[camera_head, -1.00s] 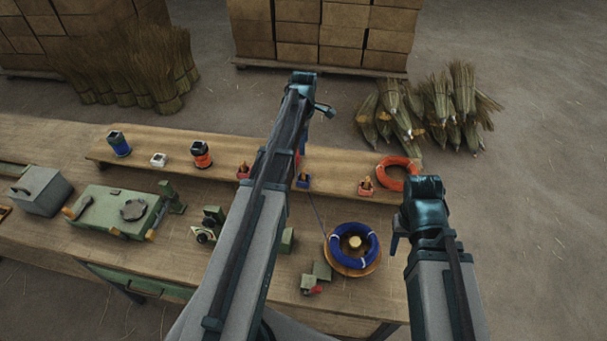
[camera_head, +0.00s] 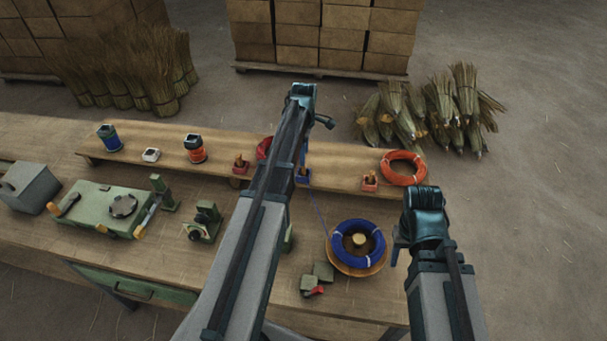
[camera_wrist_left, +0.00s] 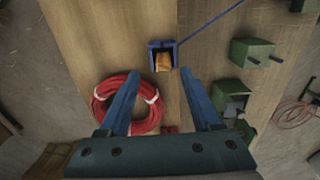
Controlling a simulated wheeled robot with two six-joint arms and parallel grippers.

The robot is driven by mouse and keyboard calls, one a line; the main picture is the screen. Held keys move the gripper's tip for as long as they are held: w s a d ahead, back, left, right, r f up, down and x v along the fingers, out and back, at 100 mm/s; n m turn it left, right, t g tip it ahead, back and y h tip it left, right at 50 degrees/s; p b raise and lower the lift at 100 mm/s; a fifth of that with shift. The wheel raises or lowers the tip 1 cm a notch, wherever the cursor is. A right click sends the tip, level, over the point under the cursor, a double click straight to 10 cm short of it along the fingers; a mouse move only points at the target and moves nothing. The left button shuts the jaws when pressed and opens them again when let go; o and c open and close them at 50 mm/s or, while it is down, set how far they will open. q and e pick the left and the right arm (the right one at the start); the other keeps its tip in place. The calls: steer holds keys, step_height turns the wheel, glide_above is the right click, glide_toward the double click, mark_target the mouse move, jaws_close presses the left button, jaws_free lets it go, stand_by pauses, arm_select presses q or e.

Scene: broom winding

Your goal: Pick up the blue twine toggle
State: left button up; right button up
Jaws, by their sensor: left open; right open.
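The blue twine toggle, a small wooden peg (camera_wrist_left: 162,62), sits in a blue holder (camera_wrist_left: 161,46) in the left wrist view. The holder (camera_head: 302,177) also shows on the raised shelf in the head view. A blue twine (camera_wrist_left: 210,22) runs from it towards the blue coil (camera_head: 373,236). My left gripper (camera_wrist_left: 162,88) is open and empty, with the holder ahead, between the lines of its fingers and apart from them. In the head view my left arm hides most of this gripper. My right gripper (camera_head: 396,249) is open, right of the blue coil, partly hidden by its arm.
A red coil (camera_wrist_left: 103,92) lies beside and partly behind the left finger. An orange coil (camera_head: 403,181) and a red holder (camera_head: 370,184) are further right on the shelf. Green blocks (camera_head: 323,271) stand in front. A green fixture (camera_head: 95,215) stands at left.

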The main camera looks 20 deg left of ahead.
mark_target(303, 170)
arm_select(q)
steer(key=shift+f, duration=0.1)
steer(key=f+b, duration=0.5)
steer(key=shift+s, duration=0.3)
jaws_close()
